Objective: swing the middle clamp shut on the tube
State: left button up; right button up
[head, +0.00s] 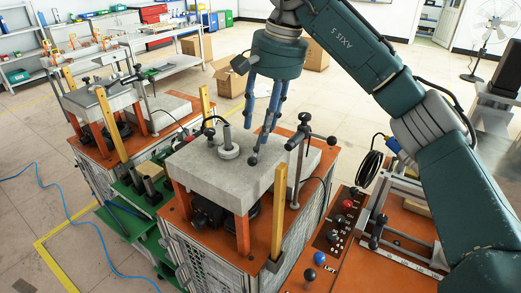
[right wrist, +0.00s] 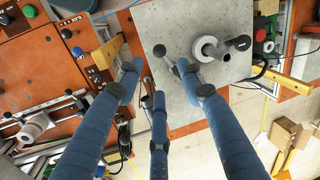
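A short grey tube (head: 227,134) stands upright in a ring on the grey slab of the near heater; it also shows in the right wrist view (right wrist: 215,50). A clamp (head: 304,130) with black knobs and a metal post stands at the slab's right edge, its arm turned away from the tube. Another black clamp-like part (head: 210,127) is just left of the tube. I cannot tell which is called middle. My right gripper (head: 257,140) points down between the tube and the post clamp, its blue fingers spread and empty; they show in the right wrist view (right wrist: 157,77). My left gripper is not in view.
Yellow uprights (head: 279,210) flank the near slab (head: 195,165). A control panel with knobs (head: 340,225) is at the right. A second heater (head: 100,97) stands at the left behind. Cardboard boxes (head: 229,78) lie on the floor behind.

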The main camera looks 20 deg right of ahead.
jog(key=p, duration=0.1)
send_over(253, 157)
jog(key=s, duration=0.1)
notch_tip(253, 157, down, 5)
jog(key=shift+s+d+r, duration=0.1)
jog(key=shift+r, duration=0.1)
jog(key=f, duration=0.1)
jog(key=w+f, duration=0.1)
jog(key=f, duration=0.1)
jog(key=shift+d+p, duration=0.15)
jog(key=shift+p, duration=0.2)
jog(key=shift+a+f, duration=0.25)
jog(key=shift+f, duration=0.65)
grip_shut()
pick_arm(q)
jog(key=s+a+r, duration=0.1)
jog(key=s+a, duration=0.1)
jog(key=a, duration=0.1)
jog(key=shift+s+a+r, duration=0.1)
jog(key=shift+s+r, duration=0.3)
